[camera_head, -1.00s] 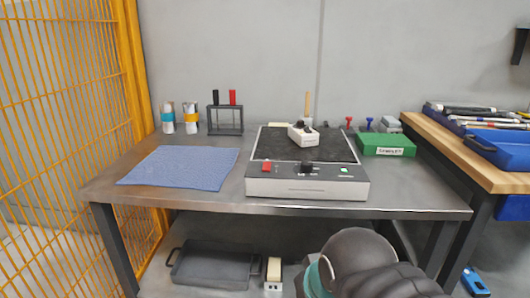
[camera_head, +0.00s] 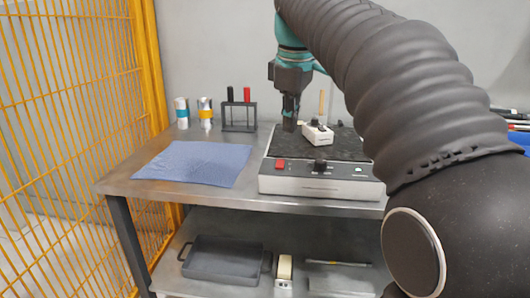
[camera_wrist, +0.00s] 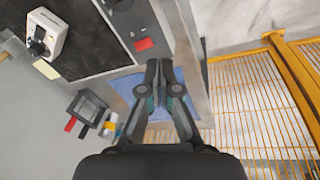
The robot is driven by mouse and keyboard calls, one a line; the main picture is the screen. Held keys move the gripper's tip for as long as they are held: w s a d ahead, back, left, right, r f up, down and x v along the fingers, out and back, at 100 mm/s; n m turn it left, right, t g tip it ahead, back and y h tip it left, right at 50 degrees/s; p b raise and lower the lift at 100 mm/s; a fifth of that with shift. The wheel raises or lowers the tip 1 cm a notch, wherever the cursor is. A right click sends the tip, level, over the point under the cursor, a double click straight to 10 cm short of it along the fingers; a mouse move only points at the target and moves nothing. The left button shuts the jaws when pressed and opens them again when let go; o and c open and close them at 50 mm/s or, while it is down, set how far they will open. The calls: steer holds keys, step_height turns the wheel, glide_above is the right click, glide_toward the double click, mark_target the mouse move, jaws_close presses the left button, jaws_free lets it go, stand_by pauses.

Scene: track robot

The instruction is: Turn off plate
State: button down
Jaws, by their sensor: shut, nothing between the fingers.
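The plate (camera_head: 290,184) is a pale box with a dark top on the steel table. Its front panel has a red switch (camera_head: 280,164), a black knob (camera_head: 320,165) and a small green-white mark at the right. In the wrist view the red switch (camera_wrist: 144,44) lies just left of the fingertips. My gripper (camera_head: 289,126) is shut and empty, pointing down over the left part of the plate's dark top, apart from the switch. In the wrist view my gripper (camera_wrist: 162,64) shows its two fingers close together.
A small white device (camera_head: 318,137) with a dark knob rests on the plate's top. A blue mat (camera_head: 195,163) lies to the left. Behind stand a black rack (camera_head: 240,118) and two small containers (camera_head: 205,110). A yellow fence (camera_head: 75,120) borders the left side.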

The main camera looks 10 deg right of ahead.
mark_target(280, 161)
steer(key=w+r+n+g, duration=0.1)
steer(key=w+r+n, duration=0.1)
steer(key=w+n, duration=0.2)
steer(key=shift+w+a+r, duration=0.2)
steer(key=shift+w+r, duration=0.1)
steer(key=shift+w, duration=1.2)
steer(key=f, duration=0.4)
steer(key=w+f+b, duration=0.1)
steer(key=f, duration=0.4)
steer(key=f+b, duration=0.1)
steer(key=f, duration=0.4)
steer(key=shift+w+d, duration=0.25)
steer(key=shift+d, duration=0.05)
